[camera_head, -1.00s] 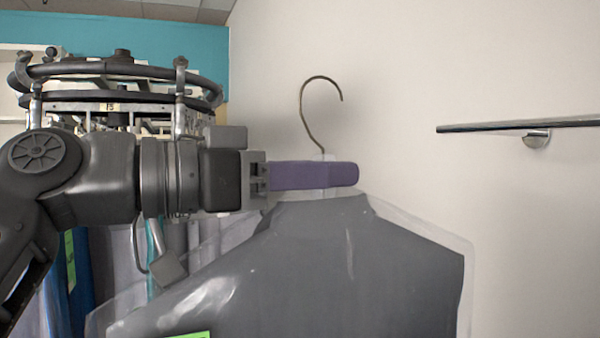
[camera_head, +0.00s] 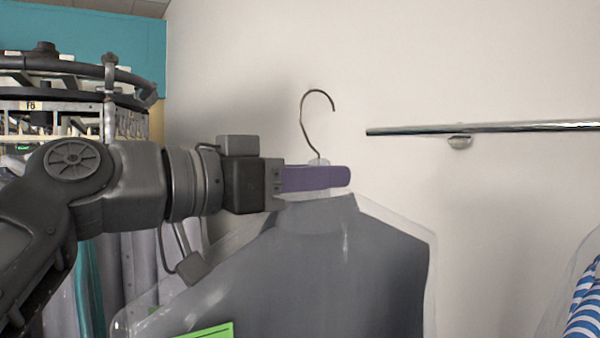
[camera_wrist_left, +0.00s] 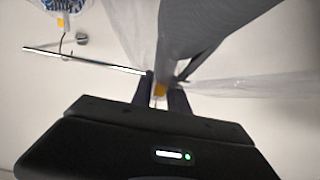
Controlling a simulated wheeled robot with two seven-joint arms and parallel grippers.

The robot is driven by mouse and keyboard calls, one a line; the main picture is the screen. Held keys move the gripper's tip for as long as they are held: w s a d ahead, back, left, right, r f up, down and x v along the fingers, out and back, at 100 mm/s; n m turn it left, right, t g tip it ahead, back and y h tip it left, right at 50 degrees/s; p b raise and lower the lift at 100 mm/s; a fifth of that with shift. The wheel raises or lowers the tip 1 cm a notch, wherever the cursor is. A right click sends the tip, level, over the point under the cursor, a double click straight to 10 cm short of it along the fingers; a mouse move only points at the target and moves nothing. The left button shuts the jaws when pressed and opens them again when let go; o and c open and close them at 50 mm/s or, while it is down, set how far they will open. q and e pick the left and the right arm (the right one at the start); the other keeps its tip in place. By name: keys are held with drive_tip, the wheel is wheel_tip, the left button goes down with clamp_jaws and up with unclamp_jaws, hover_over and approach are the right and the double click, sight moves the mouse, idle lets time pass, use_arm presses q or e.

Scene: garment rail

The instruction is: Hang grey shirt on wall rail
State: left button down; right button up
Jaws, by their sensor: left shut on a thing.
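The grey shirt (camera_head: 335,265) hangs in a clear plastic cover in the middle of the head view, with a green tag at its lower left. Its wire hook (camera_head: 304,125) rises above the collar, its opening facing right. My left gripper (camera_head: 315,178) is shut at the hanger's neck, just below the hook, and holds the shirt up. The wall rail (camera_head: 480,128) is to the right of the hook, apart from it, at about the hook's height. In the left wrist view the grey shirt (camera_wrist_left: 185,40) runs up from the fingers and the rail (camera_wrist_left: 85,60) is at left. My right gripper is out of view.
A blue-and-white striped garment (camera_head: 584,310) in plastic is at the lower right; it also shows in the left wrist view (camera_wrist_left: 65,5), hanging by a hook from the rail. A round garment rack (camera_head: 75,90) with clothes stands at left behind my arm.

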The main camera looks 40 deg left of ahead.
use_arm(q)
drive_tip(key=shift+p+x, duration=1)
drive_tip(key=shift+x, duration=2.7)
drive_tip(key=shift+p+x, duration=1.2)
drive_tip(key=shift+x, duration=1.8)
drive_tip(key=shift+d, duration=0.1)
drive_tip(key=shift+w+d+r, duration=0.1)
drive_tip(key=shift+p+x, duration=0.7)
drive_tip(key=shift+x, duration=1.75)
drive_tip(key=shift+d, duration=0.1)
drive_tip(key=shift+f+b, duration=0.5)
drive_tip(key=shift+b, duration=0.05)
